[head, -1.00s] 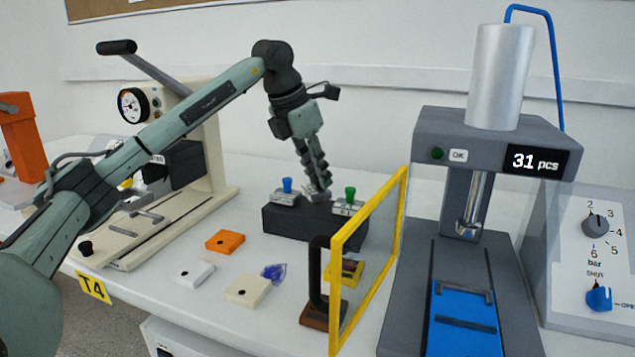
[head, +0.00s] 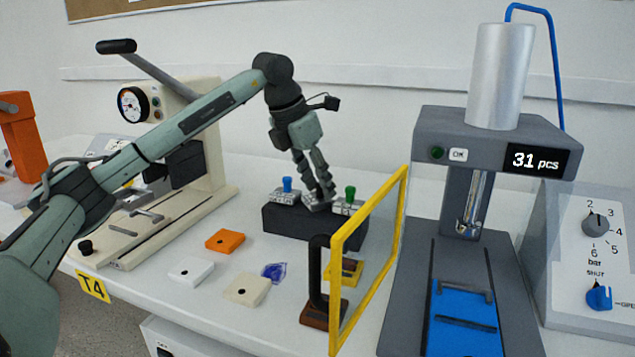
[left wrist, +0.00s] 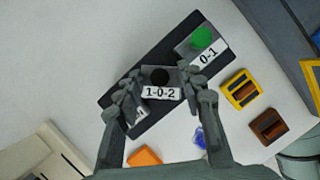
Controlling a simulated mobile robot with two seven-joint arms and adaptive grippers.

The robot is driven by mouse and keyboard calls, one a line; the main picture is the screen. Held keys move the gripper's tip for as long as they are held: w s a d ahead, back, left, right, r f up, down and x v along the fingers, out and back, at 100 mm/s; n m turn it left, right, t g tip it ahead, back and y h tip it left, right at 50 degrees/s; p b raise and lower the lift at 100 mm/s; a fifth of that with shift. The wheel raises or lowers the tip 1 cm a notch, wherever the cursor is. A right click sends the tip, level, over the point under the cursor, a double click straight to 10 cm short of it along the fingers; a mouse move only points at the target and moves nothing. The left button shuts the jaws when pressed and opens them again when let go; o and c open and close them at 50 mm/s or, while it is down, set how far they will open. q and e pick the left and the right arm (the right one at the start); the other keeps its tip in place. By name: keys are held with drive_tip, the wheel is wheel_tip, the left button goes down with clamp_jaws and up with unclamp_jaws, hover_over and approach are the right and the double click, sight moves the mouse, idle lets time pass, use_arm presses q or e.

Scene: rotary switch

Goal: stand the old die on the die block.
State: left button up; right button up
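The dark die block (head: 285,222) stands on the bench in the middle of the head view. A grey die with a black knob and a 1-0-2 label (left wrist: 160,92) sits at its middle in the left wrist view; the head view shows it partly hidden by my fingers. A blue-knobbed die (head: 286,192) and a green-knobbed die (head: 349,201), labelled 0-1 in the wrist view, sit at either side. My left gripper (head: 319,193) points down at the middle die. Its fingers are apart, one on each side of this die. My right gripper is not in view.
A yellow-framed clear guard (head: 337,293) stands right of the block, and a grey press (head: 402,270) beyond it. A lever machine (head: 211,190) stands at left. Orange (head: 225,241), white (head: 191,271) and cream (head: 247,290) plates and a blue piece (head: 274,272) lie in front.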

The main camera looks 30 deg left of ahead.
use_arm(q)
drive_tip(key=v, duration=1.2)
